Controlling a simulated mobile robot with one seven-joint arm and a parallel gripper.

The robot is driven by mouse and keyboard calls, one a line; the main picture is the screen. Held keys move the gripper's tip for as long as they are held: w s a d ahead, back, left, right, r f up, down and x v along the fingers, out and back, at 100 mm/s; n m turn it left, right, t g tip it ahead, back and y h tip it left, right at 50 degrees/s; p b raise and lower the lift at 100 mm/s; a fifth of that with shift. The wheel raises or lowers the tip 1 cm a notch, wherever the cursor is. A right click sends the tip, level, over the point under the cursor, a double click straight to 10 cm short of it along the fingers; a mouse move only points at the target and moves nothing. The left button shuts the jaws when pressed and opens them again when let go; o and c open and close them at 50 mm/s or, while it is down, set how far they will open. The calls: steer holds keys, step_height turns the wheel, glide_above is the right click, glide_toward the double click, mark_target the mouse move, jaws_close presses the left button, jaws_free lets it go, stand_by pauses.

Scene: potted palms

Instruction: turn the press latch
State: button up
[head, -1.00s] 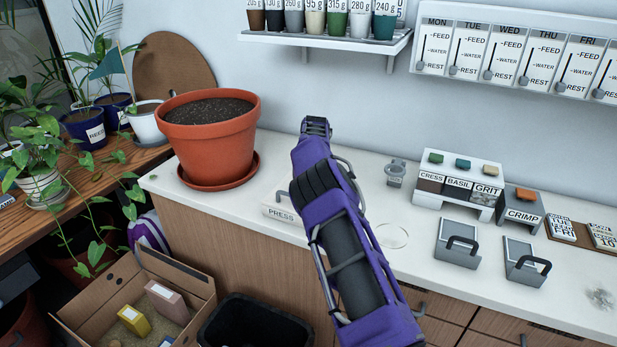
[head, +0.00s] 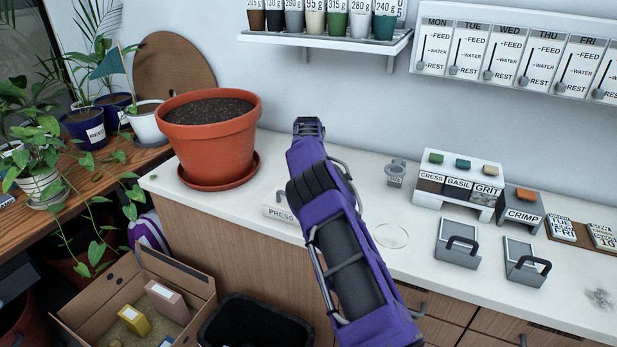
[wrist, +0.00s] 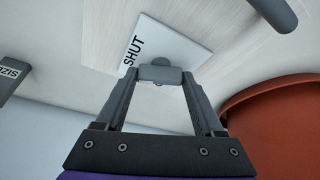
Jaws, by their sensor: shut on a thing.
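The press (head: 279,212) is a low white block labelled PRESS on the counter, partly behind my arm in the head view. In the wrist view its pale plate (wrist: 178,38) bears the word SHUT. The grey press latch (wrist: 160,73) is a small rounded piece at the edge of that plate. My gripper (wrist: 163,78) is shut on the latch, one finger on each side.
A large terracotta pot (head: 210,135) stands close on the left; its side (wrist: 270,125) fills the right of the wrist view. A clear round dish (head: 391,236) and a small grey fixture (head: 396,172) lie right of my arm. A shelf (head: 330,42) hangs above.

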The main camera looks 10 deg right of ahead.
steer(key=shift+w+m+h, duration=0.1)
steer(key=shift+m+h, duration=0.5)
steer(key=shift+m, duration=1)
steer(key=shift+r, duration=0.1)
steer(key=o, duration=1.4)
steer(key=shift+a, duration=0.1)
steer(key=v, duration=1.7)
steer(key=shift+w+r, duration=0.15)
steer(key=shift+r, duration=0.1)
